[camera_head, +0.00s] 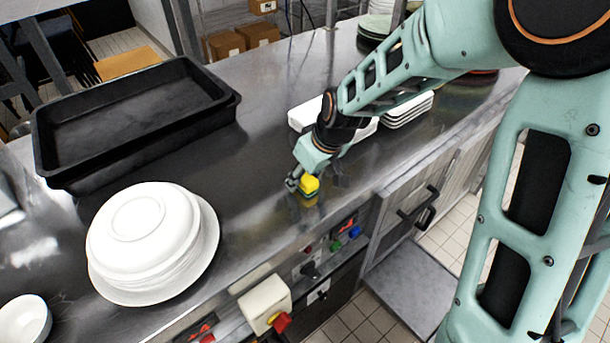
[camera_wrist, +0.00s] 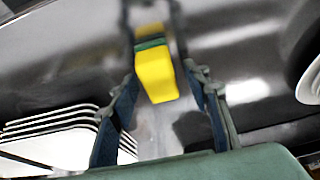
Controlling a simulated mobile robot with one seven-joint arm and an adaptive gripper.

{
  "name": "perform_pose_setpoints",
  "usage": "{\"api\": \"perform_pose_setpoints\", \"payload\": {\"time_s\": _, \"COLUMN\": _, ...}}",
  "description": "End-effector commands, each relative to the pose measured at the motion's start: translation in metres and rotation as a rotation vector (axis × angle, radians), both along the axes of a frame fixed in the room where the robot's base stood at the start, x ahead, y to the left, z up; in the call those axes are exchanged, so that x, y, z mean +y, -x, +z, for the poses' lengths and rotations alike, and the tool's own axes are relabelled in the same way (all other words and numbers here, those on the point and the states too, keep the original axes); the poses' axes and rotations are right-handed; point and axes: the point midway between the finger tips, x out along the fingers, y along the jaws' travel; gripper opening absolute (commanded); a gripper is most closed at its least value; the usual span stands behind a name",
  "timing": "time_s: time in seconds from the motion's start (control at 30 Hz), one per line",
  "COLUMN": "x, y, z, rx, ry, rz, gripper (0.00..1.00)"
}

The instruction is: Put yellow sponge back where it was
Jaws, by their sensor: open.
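The yellow sponge (camera_head: 309,184) is at the front edge of the steel counter, just above the control knobs. It has a dark green layer on one side, which shows in the wrist view (camera_wrist: 156,75). My gripper (camera_head: 305,188) is at the sponge. In the wrist view my gripper (camera_wrist: 163,95) is open, with one finger on each side of the sponge and a visible gap to each. Whether the sponge rests on the counter or is slightly above it I cannot tell.
A black tray (camera_head: 50,150) lies at the back left. White rectangular dishes (camera_head: 410,110) are stacked right of my gripper. The counter's middle is clear.

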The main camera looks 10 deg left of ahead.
Motion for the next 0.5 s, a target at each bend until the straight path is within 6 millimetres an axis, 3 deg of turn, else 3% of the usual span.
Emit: {"api": "perform_pose_setpoints", "payload": {"time_s": 0.5, "x": -0.026, "y": 0.022, "z": 0.085, "rx": -0.005, "ry": 0.001, "rz": -0.003, "gripper": 0.44}}
